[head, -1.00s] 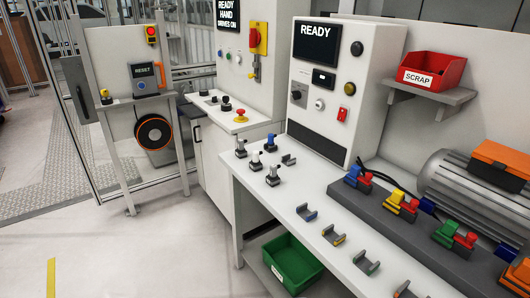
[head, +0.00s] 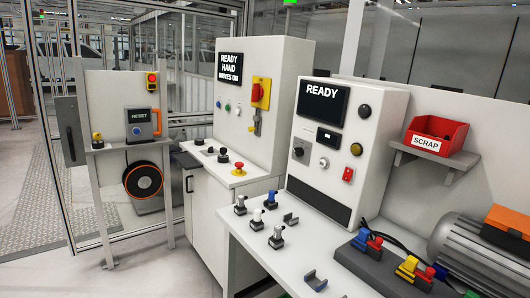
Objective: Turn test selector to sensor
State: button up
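The test panel (head: 338,190) is a white upright cabinet on the workbench, with a screen (head: 325,103) reading READY. A dark rotary knob on a square grey plate (head: 300,150) sits at its left below the screen and looks like the test selector. I cannot read its labels or tell which position it points to. Beside it are a small dark display (head: 329,138), a pale round control (head: 323,162), a yellow button (head: 356,149), a red switch (head: 347,174) and a black round part (head: 365,111). My gripper is not in view.
The drive cabinet (head: 283,60) stands left of the panel, its ledge carrying a red emergency button (head: 238,168). The bench (head: 262,244) holds several upright plugs and coloured connectors. A red SCRAP bin (head: 435,137) sits on a shelf at right. Floor is clear at lower left.

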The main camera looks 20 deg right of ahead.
aim_at(299, 151)
jog(key=u, duration=0.15)
jog(key=i, duration=1)
jog(key=z, duration=0.5)
jog(key=i, duration=1.75)
jog(key=z, duration=0.6)
